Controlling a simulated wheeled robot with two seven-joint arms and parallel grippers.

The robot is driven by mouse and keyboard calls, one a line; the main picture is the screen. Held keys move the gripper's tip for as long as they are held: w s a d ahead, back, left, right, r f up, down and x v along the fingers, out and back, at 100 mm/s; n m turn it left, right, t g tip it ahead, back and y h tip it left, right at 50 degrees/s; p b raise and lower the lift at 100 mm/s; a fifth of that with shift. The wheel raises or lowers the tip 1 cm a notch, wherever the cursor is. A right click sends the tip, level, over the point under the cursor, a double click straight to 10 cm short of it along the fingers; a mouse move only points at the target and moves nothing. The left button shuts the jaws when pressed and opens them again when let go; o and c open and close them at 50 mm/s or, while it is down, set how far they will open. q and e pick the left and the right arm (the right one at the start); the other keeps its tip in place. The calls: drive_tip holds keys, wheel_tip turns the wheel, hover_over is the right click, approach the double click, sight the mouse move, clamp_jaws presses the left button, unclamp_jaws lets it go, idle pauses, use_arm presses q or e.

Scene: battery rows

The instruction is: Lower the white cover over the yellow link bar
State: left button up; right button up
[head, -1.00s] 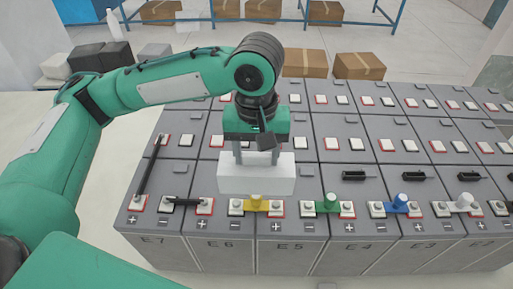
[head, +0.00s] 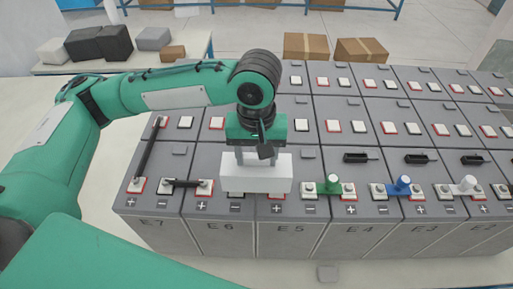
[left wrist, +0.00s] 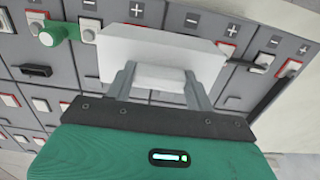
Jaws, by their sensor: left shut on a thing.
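The white cover (head: 256,176) is a plain block-shaped piece over the front battery row at the E6–E5 boundary. My left gripper (head: 257,158) is above it, shut on its raised middle part, with fingers pointing down. The cover also shows in the left wrist view (left wrist: 120,52), between the fingers (left wrist: 160,84). The yellow link bar is hidden in both current views, behind or under the cover. Whether the cover rests on the battery top, I cannot tell. My right gripper is not in view.
A green link bar (head: 330,187) is close to the right of the cover, then a blue one (head: 401,187) and a white one (head: 466,186). Black link bars (head: 183,183) lie to the left. Cardboard boxes (head: 305,46) stand behind the batteries.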

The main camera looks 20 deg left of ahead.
sight(256, 164)
use_arm(q)
drive_tip(key=shift+f+b, duration=0.35)
drive_tip(key=shift+f, duration=1.7)
drive_tip(key=o, duration=1.3)
wheel_tip(256, 164, up, 14)
drive_tip(key=b, duration=0.3)
drive_tip(key=shift+f, duration=0.1)
